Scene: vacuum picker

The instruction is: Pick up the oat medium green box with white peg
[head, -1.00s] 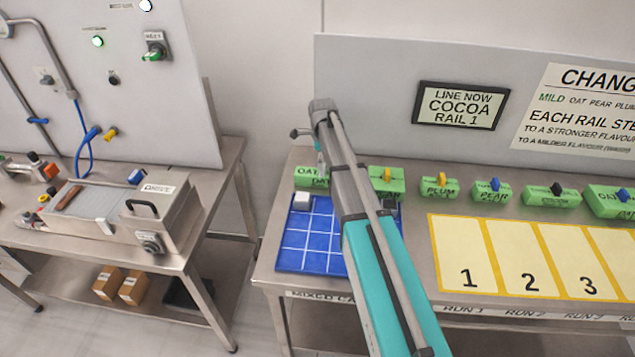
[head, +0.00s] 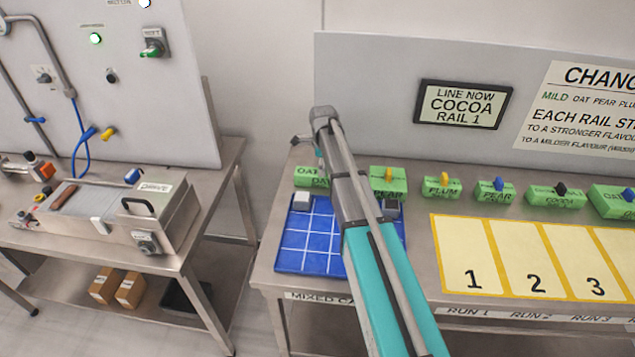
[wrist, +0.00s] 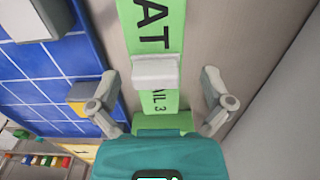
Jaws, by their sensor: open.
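The green box with a white peg (wrist: 155,72) and a label reading "AT" and "RAIL 3" fills the middle of the wrist view. In the head view, a green box (head: 308,176) marked OAT stands behind the blue grid mat, partly hidden by my arm. My gripper (wrist: 160,80) is open over the box, with one finger on each side of the white peg. Whether the fingers touch the box cannot be told. In the head view my gripper is mostly hidden behind my arm.
The blue grid mat (head: 310,240) holds a white block (head: 301,202) and another pale-topped block (head: 391,208). Several green boxes with coloured pegs line the bench to the right, the nearest a yellow-pegged PEAR box (head: 388,185). A grey panel (head: 380,75) rises behind. The numbered yellow lanes (head: 515,250) are empty.

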